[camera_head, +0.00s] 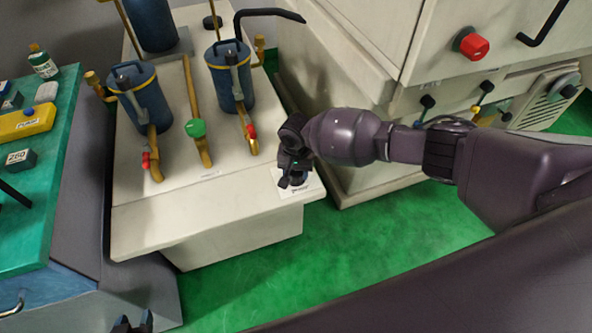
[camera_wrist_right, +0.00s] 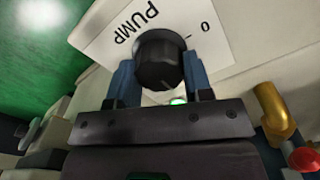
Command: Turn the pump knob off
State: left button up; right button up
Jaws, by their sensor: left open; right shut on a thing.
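The pump knob (camera_wrist_right: 158,62) is a round black knob on a white plate (camera_wrist_right: 205,38) marked "PUMP" and "0" in the right wrist view. My right gripper (camera_wrist_right: 158,80) has one blue finger on each side of the knob and is shut on it. In the head view my right gripper (camera_head: 290,180) is at the front right corner of the pale pump bench and hides most of the knob; part of the label plate (camera_head: 312,188) shows. The knob's pointer direction is hard to tell. My left gripper (camera_head: 132,322) is open and empty at the bottom edge of the head view, far from the knob.
Blue canisters (camera_head: 230,80) and brass pipes with red and green valve handles (camera_head: 195,128) stand on the pump bench (camera_head: 190,215). A pale machine with a red knob (camera_head: 472,44) is at the right. A teal table (camera_head: 40,220) is at the left. Green floor lies in front.

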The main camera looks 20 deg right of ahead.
jog(key=shift+n+p, duration=0.3)
jog(key=shift+n, duration=0.8)
jog(key=n, duration=0.4)
jog(key=shift+p, duration=0.35)
jog(key=n, duration=1.1)
jog(key=shift+s+a, duration=0.1)
jog(key=shift+n, duration=0.4)
